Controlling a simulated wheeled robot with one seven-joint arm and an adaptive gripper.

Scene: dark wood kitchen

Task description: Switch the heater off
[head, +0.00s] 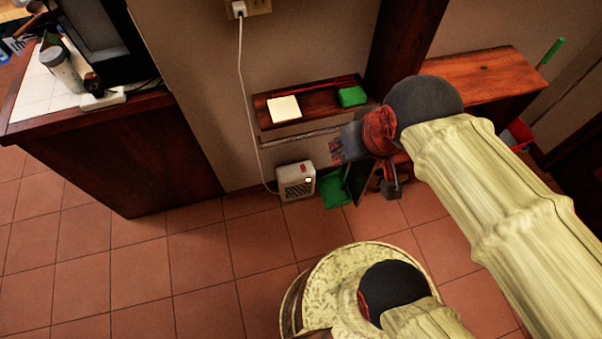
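The heater (295,184) is a small, boxy, off-white unit with a grille on its front. It stands upright on the tiled floor against the wall, and a small bright spot, perhaps its switch, shows at its upper right. A white cord runs from it up the wall to a plug (239,9) in an outlet.
A wall shelf (322,97) above the heater holds a cream square (285,108) and a green block (352,97). A green object (335,192) stands just right of the heater. A wooden bench (480,75) is at the right, a counter (115,165) at the left. Floor before the heater is clear.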

